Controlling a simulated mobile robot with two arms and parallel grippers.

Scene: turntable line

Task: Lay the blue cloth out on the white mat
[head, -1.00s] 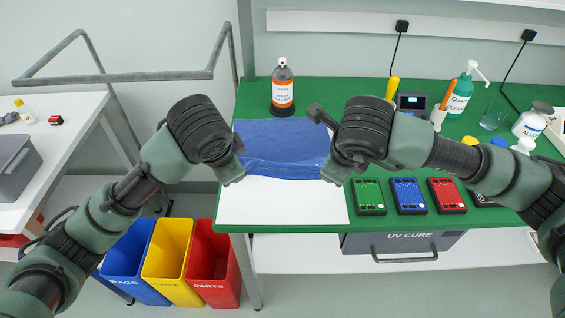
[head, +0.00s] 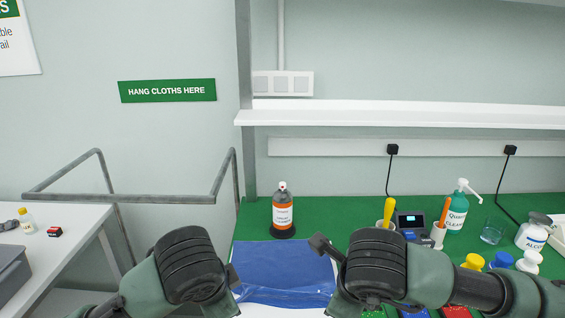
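The blue cloth (head: 285,270) lies on the green bench top between my two grippers, with a fold or ridge along its near edge. A strip of the white mat (head: 270,311) shows in front of it at the bottom of the head view. My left gripper (head: 236,292) is at the cloth's near left corner, and my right gripper (head: 333,296) is at its near right corner. The fingertips are small and partly hidden by the wrists, so I cannot tell whether they are shut on the cloth.
A spray bottle (head: 283,212) stands just behind the cloth. A tool cup (head: 388,221), a small device (head: 412,226), a pump bottle (head: 457,207) and an alcohol bottle (head: 533,233) stand to the right. A metal rail (head: 130,199) and a side table (head: 75,250) are at left.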

